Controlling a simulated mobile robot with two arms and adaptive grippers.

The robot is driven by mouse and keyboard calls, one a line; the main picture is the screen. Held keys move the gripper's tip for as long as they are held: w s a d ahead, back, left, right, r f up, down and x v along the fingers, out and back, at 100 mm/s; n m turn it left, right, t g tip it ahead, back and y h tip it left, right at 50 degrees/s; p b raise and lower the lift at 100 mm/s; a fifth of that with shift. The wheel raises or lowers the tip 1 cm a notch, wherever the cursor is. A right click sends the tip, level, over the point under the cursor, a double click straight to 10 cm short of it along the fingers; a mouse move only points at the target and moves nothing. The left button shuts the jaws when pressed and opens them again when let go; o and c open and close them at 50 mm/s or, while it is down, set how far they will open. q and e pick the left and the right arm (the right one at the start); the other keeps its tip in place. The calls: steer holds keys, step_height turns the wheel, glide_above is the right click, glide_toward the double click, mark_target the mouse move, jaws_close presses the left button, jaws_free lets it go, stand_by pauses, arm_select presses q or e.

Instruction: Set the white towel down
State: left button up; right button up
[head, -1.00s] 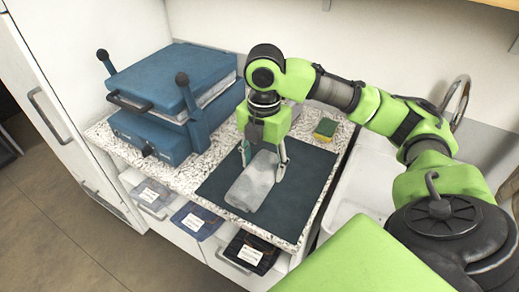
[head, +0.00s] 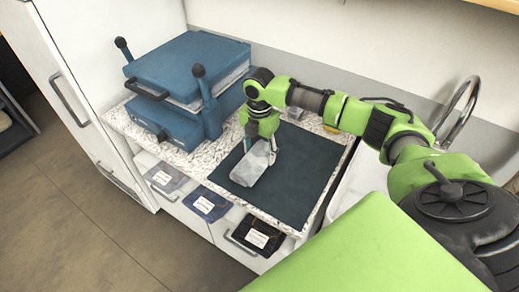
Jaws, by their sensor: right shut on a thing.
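A white towel (head: 248,172), rolled or folded into a bundle, is over the dark mat (head: 302,184) on the speckled counter. My right gripper (head: 260,153) comes down from above and is shut on the towel at its far end. The towel's near end points toward the counter's front edge. It lies on the mat or very close above it; I cannot tell which. My left gripper is not in view.
A blue press (head: 183,70) with upright handles stands to the left on the counter. A sink with a curved tap (head: 460,112) is to the right. Open drawers with labelled dark contents (head: 258,236) are below the counter's front. The mat's right part is clear.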

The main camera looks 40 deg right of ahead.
mark_target(259, 151)
steer(key=shift+f, duration=0.2)
steer(key=shift+f, duration=0.15)
steer(key=o, duration=1.1)
step_height(259, 151, up, 12)
steer(key=b, duration=0.3)
steer(key=shift+r, duration=0.2)
